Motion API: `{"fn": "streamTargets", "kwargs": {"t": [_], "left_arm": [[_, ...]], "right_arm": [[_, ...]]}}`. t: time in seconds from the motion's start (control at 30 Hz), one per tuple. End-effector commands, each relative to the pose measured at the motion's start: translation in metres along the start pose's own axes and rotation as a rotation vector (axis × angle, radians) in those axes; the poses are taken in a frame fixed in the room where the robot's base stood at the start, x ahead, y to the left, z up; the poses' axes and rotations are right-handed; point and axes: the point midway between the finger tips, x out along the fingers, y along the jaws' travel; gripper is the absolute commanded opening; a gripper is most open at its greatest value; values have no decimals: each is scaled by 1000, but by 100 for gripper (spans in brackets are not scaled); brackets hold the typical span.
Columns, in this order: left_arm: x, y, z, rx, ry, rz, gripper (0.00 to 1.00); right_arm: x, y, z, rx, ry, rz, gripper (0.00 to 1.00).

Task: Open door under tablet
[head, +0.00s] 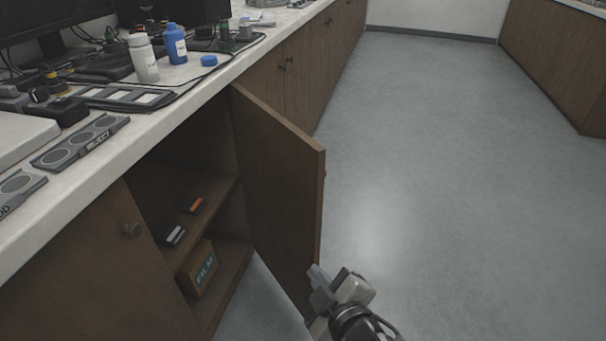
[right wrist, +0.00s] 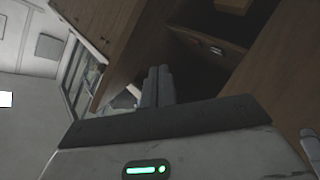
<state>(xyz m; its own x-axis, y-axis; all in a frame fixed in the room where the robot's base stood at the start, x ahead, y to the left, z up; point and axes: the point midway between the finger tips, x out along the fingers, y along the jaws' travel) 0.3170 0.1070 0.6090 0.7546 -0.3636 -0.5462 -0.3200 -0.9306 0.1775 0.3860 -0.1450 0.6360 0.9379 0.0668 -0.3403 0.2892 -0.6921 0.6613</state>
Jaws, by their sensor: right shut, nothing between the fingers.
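The brown cabinet door (head: 278,190) under the counter stands swung out from the cabinet, showing its inner face. The open cabinet (head: 190,190) has a shelf with small items on it and a box marked with letters below. My right gripper (head: 318,280) is shut and empty, at the lower free edge of the door; I cannot tell whether it touches it. In the right wrist view the shut fingers (right wrist: 158,80) point toward the open cabinet interior. A tablet is not clearly identifiable. My left gripper is out of view.
The neighbouring door (head: 100,265) with a round knob is closed. The counter (head: 180,75) above holds a white bottle (head: 143,58), a blue bottle (head: 175,44), trays and equipment. The grey floor (head: 430,200) to the right is clear, with other cabinets (head: 560,60) beyond.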

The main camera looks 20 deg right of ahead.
Motion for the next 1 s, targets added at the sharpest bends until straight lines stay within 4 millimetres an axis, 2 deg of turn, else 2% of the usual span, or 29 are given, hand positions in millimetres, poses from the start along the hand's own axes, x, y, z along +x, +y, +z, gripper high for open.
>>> {"fn": "streamTargets", "kwargs": {"t": [0.03, 0.1, 0.2, 0.33, 0.47, 0.57, 0.77, 1.0], "left_arm": [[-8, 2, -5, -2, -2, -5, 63], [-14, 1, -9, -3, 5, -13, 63], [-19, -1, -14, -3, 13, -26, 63], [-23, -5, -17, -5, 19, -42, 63], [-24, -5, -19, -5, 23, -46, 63], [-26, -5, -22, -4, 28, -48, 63], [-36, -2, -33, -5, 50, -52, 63], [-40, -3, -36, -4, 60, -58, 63]], "right_arm": [[2, 18, -14, -132, 24, 64, 0], [5, 33, -29, -317, 52, 147, 0], [6, 48, -48, -534, 83, 241, 0], [7, 57, -64, -712, 105, 314, 0], [10, 60, -71, -778, 112, 341, 0], [20, 64, -74, -783, 112, 345, 0], [57, 76, -84, -780, 112, 346, 0], [105, 88, -94, -779, 112, 344, 0]]}}
